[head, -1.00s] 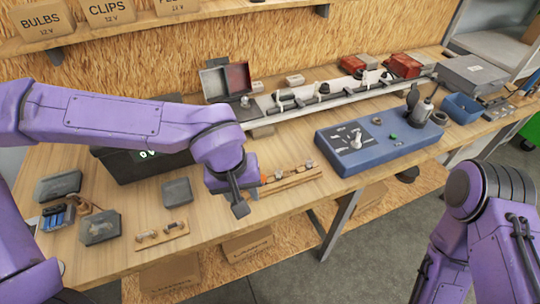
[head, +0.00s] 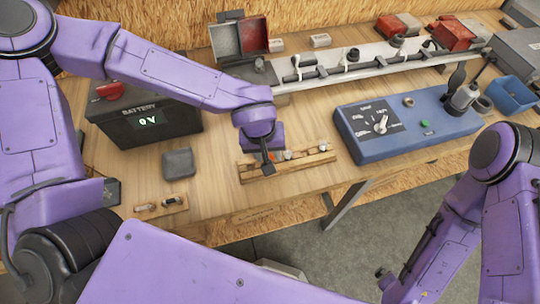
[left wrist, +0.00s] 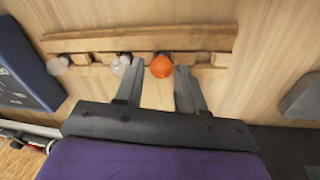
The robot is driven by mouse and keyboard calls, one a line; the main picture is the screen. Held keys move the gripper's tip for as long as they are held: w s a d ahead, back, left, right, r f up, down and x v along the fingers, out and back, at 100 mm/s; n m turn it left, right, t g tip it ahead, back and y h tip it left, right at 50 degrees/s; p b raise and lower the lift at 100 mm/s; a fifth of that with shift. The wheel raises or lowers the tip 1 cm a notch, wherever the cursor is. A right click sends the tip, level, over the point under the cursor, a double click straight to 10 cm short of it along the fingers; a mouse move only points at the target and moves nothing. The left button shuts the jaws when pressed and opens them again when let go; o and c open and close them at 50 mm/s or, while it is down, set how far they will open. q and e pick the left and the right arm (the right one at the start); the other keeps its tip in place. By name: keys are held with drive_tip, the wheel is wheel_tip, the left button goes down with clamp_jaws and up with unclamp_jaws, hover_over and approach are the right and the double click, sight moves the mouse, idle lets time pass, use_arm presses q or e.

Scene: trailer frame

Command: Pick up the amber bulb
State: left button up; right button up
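The amber bulb (left wrist: 161,66) sits in the wooden rack (left wrist: 200,38), beside a clear bulb (left wrist: 121,65) and a whitish bulb (left wrist: 57,66) in the left wrist view. My left gripper (left wrist: 159,70) is open, its fingertips on either side of the amber bulb. I cannot tell whether they touch it. In the head view my left gripper (head: 268,167) points down at the left part of the rack (head: 310,163), and only a little orange of the amber bulb (head: 272,156) shows beside it. My right arm is at the lower right; its gripper is not in view.
A battery box (head: 150,125) reading 0 V stands left of the rack. A blue tester (head: 400,128) stands to its right. A small grey box (head: 178,163) and a small wooden holder (head: 160,207) lie nearer the front left. A light bar (head: 370,57) runs along the back.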

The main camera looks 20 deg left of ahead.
use_arm(q)
drive_tip(key=shift+w+f, duration=0.15)
drive_tip(key=shift+f, duration=0.45)
drive_tip(key=shift+s+r, duration=0.1)
drive_tip(key=shift+s, duration=0.1)
drive_tip(key=shift+s+r, duration=0.1)
drive_tip(key=shift+s, duration=0.05)
drive_tip(key=shift+c, duration=1)
drive_tip(key=c, duration=0.3)
